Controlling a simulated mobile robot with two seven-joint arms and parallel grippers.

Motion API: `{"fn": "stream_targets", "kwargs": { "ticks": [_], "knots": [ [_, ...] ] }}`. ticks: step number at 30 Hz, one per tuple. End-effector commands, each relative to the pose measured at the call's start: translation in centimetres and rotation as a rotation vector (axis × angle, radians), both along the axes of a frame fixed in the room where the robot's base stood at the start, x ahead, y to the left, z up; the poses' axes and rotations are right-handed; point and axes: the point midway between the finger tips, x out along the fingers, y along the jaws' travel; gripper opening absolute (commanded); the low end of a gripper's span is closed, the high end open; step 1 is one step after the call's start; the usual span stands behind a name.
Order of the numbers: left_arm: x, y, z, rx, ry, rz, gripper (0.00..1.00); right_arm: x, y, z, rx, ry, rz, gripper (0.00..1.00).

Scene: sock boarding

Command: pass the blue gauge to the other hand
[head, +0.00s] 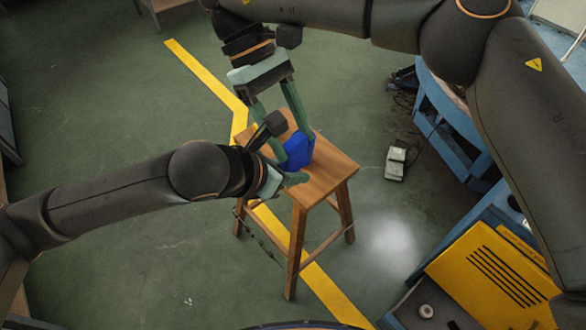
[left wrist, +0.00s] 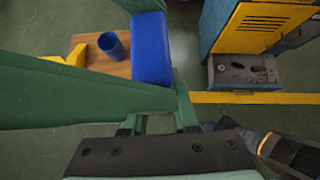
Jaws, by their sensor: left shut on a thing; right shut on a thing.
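The blue gauge (head: 298,150) is in front of the wooden stool's top in the head view, between my two grippers. My left gripper (head: 289,169) comes in from the left and is shut on it from below. My right gripper (head: 294,143) reaches down from above and is shut on it too. The fingers hide parts of the gauge. In the left wrist view a blue block-like part (left wrist: 152,50) lies at my green fingers, and a blue hollow round part (left wrist: 112,44) shows beside it. I cannot tell whether the two parts are joined.
The wooden stool (head: 333,175) stands under both grippers on a green floor with a yellow stripe (head: 205,78). A blue and yellow cabinet (head: 495,270) is at the lower right. A small pale box (head: 396,162) lies on the floor right of the stool. The floor at left is clear.

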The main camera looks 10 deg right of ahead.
Motion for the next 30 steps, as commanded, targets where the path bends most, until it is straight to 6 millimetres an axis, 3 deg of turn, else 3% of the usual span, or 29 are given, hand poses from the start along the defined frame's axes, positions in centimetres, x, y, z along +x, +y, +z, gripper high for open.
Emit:
{"fn": "stream_targets", "kwargs": {
  "ticks": [5,6,15,25,30],
  "knots": [
    [-0.4,-0.3,0.1,-0.005,0.003,-0.011,0.0,0.1,0.1,0.0,0.006,-0.007,-0.002,0.0],
    [-0.4,-0.3,0.1,-0.006,0.003,-0.012,0.0,0.2,0.1,0.0,0.006,-0.008,-0.002,0.61],
    [-0.2,-0.2,0.1,-0.004,0.002,-0.008,0.0,0.1,0.1,0.0,0.003,-0.005,-0.001,0.94],
    [-0.1,-0.1,0.1,-0.003,-0.001,-0.004,0.0,0.6,-0.1,-0.5,0.037,-0.016,-0.063,0.94],
    [-0.2,-0.2,0.1,-0.006,-0.001,-0.007,0.0,3.6,-0.9,-3.4,0.19,-0.067,-0.409,0.94]
  ]
}}
